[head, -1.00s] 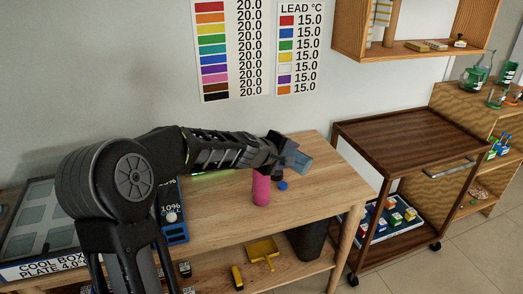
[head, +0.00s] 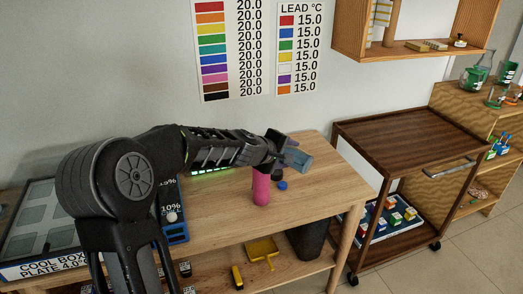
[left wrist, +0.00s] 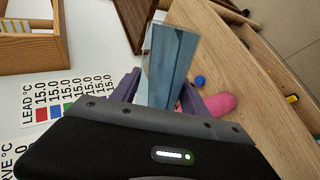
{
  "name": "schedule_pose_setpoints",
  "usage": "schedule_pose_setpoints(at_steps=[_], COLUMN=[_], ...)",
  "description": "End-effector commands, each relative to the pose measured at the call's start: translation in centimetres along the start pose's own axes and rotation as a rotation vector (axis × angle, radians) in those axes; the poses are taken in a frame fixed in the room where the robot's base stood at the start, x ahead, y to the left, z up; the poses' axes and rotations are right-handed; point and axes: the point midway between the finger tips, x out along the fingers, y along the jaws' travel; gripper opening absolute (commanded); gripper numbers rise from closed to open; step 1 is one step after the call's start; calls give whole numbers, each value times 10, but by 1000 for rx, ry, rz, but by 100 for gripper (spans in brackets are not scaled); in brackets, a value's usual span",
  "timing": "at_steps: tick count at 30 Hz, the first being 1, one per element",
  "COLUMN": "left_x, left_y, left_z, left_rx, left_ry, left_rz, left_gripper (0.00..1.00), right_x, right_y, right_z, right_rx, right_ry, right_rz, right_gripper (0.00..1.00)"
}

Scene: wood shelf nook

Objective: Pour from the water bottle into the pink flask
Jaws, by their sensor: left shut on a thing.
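My left gripper (head: 283,150) is shut on the water bottle (head: 299,159), a see-through bluish container. The bottle is tipped well over, close to lying on its side, with its free end pointing right. The pink flask (head: 261,188) stands upright on the wooden table, just below and left of the bottle; my gripper partly covers its top. In the left wrist view the bottle (left wrist: 172,62) sits between the purple fingers, and the pink flask (left wrist: 221,102) shows beside them. I cannot tell whether any water is flowing. My right gripper is not in view.
A small round blue cap (head: 282,185) lies on the table right of the flask. A blue device (head: 173,228) and a cool box plate (head: 42,268) are at the left. A dark wooden cart (head: 405,137) stands to the right. The table's right end (head: 330,185) is clear.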

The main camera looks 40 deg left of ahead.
Motion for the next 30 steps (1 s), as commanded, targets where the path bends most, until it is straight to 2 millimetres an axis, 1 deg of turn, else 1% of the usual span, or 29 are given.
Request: schedule_pose_setpoints(at_steps=[30], left_x=[-2], left_y=[4], left_z=[-1], left_rx=[-29], left_ry=[-18], left_rz=[1], left_gripper=[0], right_x=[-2], right_y=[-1], right_z=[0], right_rx=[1], right_ry=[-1], right_rz=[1], right_gripper=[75])
